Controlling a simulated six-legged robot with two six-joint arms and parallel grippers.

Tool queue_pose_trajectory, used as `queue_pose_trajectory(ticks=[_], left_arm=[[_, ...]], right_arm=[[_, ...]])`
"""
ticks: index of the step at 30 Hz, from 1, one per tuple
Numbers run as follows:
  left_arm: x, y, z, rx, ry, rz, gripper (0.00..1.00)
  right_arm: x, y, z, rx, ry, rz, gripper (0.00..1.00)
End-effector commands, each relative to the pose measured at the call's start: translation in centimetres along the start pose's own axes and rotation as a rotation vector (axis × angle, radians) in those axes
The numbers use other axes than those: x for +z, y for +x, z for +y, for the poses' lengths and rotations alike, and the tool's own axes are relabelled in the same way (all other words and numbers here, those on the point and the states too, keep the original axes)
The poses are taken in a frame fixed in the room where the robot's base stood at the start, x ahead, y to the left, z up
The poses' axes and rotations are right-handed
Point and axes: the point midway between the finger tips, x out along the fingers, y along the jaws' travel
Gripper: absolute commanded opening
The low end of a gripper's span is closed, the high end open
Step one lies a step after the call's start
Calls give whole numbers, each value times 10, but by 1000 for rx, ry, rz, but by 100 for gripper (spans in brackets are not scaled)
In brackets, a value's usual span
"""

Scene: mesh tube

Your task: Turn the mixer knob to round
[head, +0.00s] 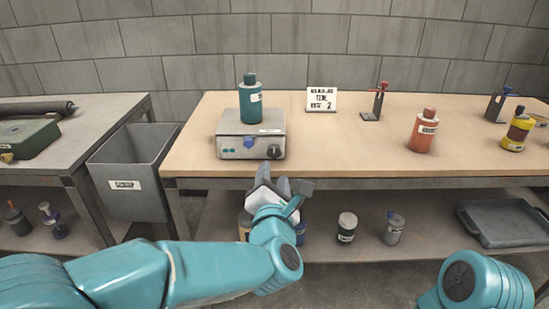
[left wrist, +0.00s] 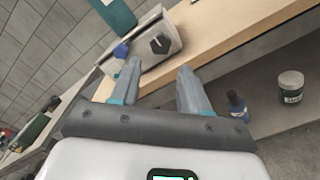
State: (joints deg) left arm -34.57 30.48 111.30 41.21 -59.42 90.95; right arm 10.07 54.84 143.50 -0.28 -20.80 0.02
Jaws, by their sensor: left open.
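The mixer (head: 250,133) is a grey metal box near the left front of the wooden bench, with a teal bottle (head: 250,98) standing on top. My right gripper is out of view; only part of that arm shows.
A small sign (head: 322,100) stands behind the mixer to the right. Red clamp (head: 377,101), orange bottle (head: 424,131) and yellow bottle (head: 517,131) stand farther right. A grey bin (head: 133,178) is left of the bench. The bench front edge (head: 400,181) lies close to my left gripper.

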Motion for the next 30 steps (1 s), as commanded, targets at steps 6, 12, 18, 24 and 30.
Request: queue_pose_trajectory(ticks=[6, 12, 18, 24, 30], left_arm=[[0, 51, -1, 2, 0, 1, 46], [1, 79, -2, 0, 1, 1, 46], [1, 89, -2, -1, 1, 1, 46], [1, 89, -2, -1, 1, 1, 46], [1, 89, -2, -1, 1, 0, 4]], right_arm=[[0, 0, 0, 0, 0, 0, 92], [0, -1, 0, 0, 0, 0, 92], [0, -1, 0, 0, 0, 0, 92], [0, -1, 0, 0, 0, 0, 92], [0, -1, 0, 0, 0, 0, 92]])
